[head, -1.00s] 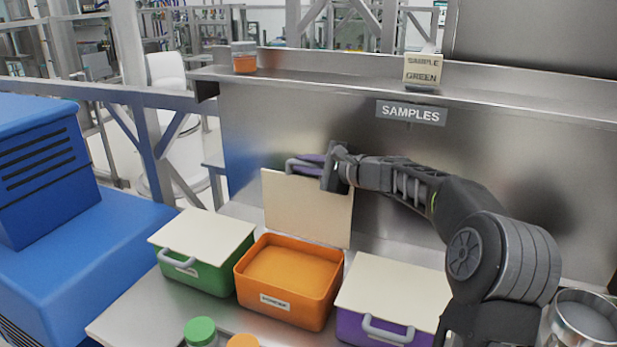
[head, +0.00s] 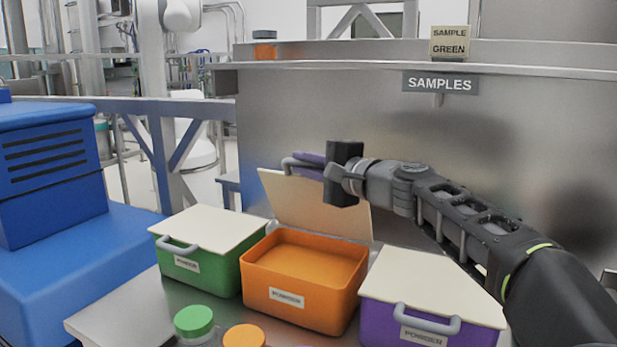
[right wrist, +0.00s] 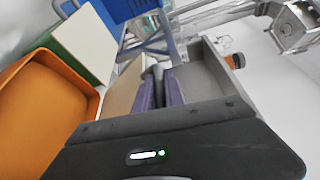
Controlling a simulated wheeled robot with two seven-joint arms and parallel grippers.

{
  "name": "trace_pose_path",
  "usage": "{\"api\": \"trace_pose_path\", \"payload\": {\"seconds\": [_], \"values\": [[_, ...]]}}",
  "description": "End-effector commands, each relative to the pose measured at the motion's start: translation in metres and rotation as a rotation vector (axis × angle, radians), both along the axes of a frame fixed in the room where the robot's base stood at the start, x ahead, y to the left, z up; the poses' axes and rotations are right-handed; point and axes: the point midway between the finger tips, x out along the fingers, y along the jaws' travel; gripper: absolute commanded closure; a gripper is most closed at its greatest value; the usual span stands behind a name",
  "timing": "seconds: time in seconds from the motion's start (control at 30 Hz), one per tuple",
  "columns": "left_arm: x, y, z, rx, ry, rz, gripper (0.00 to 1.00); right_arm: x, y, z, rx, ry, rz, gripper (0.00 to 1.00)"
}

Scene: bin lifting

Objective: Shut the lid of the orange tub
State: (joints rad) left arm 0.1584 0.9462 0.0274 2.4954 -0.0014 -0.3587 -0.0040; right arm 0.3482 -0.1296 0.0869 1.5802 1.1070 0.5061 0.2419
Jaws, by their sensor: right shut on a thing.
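The orange tub (head: 305,298) stands open on the metal bench in the head view, between a green tub and a purple tub. Its cream lid (head: 305,203) is raised at the tub's back edge, inner face toward me. My right gripper (head: 309,159) is shut on the grey lid handle (head: 290,164) at the lid's raised edge. In the right wrist view, the purple fingers (right wrist: 159,90) close around the grey handle (right wrist: 155,72), and the orange tub (right wrist: 40,105) shows at left. My left gripper is not in view.
The green tub (head: 210,275) and purple tub (head: 385,315) have their cream lids down. A green-capped jar (head: 194,321) and an orange-capped jar (head: 244,337) stand in front. A metal back panel (head: 420,140) rises behind. A blue machine (head: 60,210) stands at left.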

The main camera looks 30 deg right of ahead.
Motion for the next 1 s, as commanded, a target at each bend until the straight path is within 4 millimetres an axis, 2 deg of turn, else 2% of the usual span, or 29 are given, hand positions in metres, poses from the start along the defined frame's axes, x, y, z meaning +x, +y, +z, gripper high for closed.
{"api": "trace_pose_path", "payload": {"seconds": [0.43,0.47,0.57,0.83,1.0], "values": [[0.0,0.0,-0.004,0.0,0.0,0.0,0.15,-0.001,0.001,-0.001,-0.01,-0.005,-0.001,1.0],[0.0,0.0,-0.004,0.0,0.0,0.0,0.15,-0.001,0.001,-0.001,-0.01,-0.005,-0.001,0.84],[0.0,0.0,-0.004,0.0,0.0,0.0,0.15,-0.001,0.001,-0.001,-0.009,-0.005,-0.001,0.77],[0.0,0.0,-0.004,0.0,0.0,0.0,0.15,-0.002,0.001,-0.001,-0.009,-0.006,-0.001,0.77],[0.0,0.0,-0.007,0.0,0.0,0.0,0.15,-0.015,-0.002,0.0,-0.01,-0.007,-0.002,0.77]]}}
